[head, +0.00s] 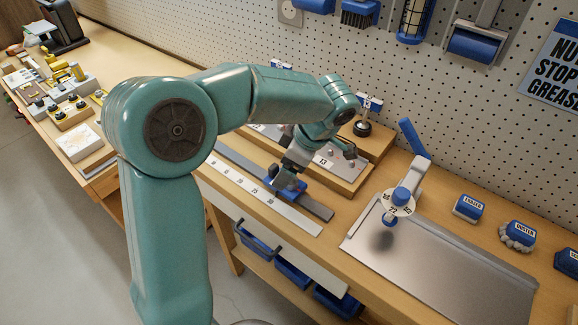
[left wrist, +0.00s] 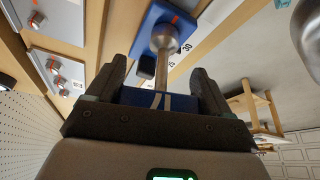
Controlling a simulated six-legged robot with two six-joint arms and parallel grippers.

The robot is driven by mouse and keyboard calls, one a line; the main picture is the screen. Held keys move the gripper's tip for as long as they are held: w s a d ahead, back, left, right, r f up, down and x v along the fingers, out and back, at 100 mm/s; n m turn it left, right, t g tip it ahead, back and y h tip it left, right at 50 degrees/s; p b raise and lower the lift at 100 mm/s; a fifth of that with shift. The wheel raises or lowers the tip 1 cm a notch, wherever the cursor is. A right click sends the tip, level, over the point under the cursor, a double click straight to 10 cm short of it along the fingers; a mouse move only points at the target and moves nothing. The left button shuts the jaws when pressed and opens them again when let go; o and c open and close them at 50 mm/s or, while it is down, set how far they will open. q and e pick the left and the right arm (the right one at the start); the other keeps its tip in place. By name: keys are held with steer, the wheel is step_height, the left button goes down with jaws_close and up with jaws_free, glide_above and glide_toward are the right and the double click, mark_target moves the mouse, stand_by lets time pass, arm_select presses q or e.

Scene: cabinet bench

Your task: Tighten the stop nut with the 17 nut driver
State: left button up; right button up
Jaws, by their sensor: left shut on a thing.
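My left gripper (head: 291,172) is low over the bench and shut on the nut driver's blue, white-striped handle (left wrist: 146,99), seen between the fingers in the left wrist view. The driver's steel shaft and socket (left wrist: 165,40) point away from the gripper to a blue block (left wrist: 148,18) with a red mark. In the head view the blue block (head: 293,189) sits on a dark rail (head: 318,209). The socket appears at or over the block; I cannot tell whether it touches. The stop nut is not distinguishable, and the driver's size mark is not readable. My right gripper is not in view.
A white numbered scale (head: 300,222) lies along the rail's front. Behind is a wooden block with a steel plate (head: 345,170) marked 13. To the right are a metal tray (head: 440,270), a blue-handled lever device (head: 414,138) and blue-topped brushes (head: 518,232). A pegboard (head: 260,35) stands behind.

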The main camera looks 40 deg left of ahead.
arm_select(q)
steer(key=shift+m+b, duration=0.3)
steer(key=shift+m, duration=0.1)
steer(key=shift+w+m+t+b, duration=0.1)
steer(key=shift+m+t+b, duration=0.35)
steer(key=shift+m, duration=0.55)
